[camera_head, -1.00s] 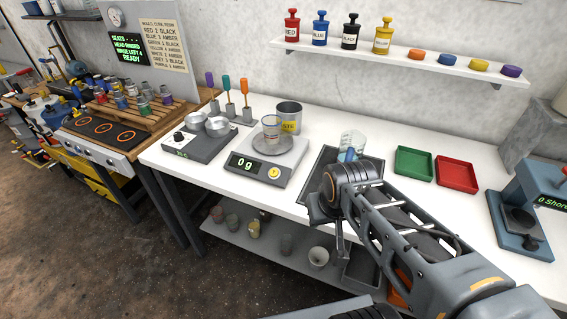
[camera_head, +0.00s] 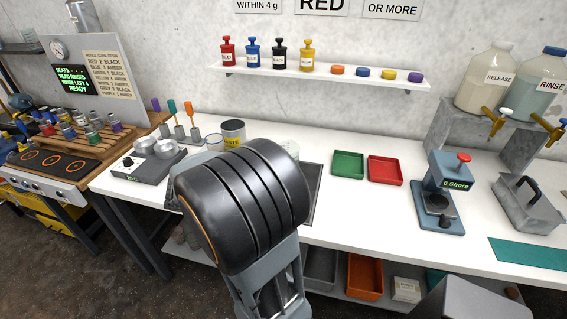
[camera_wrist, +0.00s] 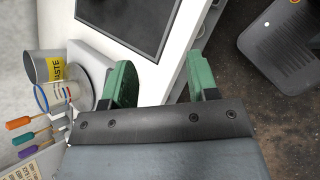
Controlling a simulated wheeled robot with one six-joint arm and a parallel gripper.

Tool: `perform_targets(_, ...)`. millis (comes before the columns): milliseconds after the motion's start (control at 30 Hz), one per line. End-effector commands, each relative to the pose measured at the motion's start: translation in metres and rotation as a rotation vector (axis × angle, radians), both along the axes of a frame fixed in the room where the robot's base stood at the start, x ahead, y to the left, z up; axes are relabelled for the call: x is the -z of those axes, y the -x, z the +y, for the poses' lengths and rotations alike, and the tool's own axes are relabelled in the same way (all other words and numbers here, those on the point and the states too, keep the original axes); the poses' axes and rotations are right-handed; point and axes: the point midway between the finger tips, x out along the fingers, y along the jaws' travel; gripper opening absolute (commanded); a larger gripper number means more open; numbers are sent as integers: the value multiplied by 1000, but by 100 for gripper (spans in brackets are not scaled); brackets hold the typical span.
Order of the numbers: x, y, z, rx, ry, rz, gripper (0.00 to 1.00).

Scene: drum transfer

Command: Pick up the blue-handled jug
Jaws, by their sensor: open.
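The jug (camera_head: 290,147) shows only as a clear rim above my arm in the head view; its blue handle is hidden there. It stands at the dark tray (camera_head: 312,190), which my arm partly covers. In the wrist view the visible part of the dark tray (camera_wrist: 105,8) is bare and the jug does not show. My gripper (camera_wrist: 160,65) is open and empty, its two green fingers apart near the bench's front edge. In the head view my arm link hides the gripper.
A clear beaker (camera_head: 214,141) and a waste can (camera_head: 233,132) stand left of my arm. A green tray (camera_head: 348,165) and a red tray (camera_head: 385,170) lie to the right, with a blue-grey press (camera_head: 445,190) beyond. Bare white bench lies between them.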

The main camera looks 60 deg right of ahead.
Motion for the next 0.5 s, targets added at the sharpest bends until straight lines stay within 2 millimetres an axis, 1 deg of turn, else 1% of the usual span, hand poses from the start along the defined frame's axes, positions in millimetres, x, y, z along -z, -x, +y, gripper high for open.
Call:
perform_targets(33, -1, -1, -21, -51, 47, 106, 54)
perform_targets(100, -1, -5, -45, -130, 111, 238, 54)
perform_targets(200, 1, -9, -73, -224, 176, 390, 54)
perform_targets(333, 5, -14, -95, -304, 224, 516, 54)
perform_targets(500, 15, -11, -123, -340, 244, 577, 54)
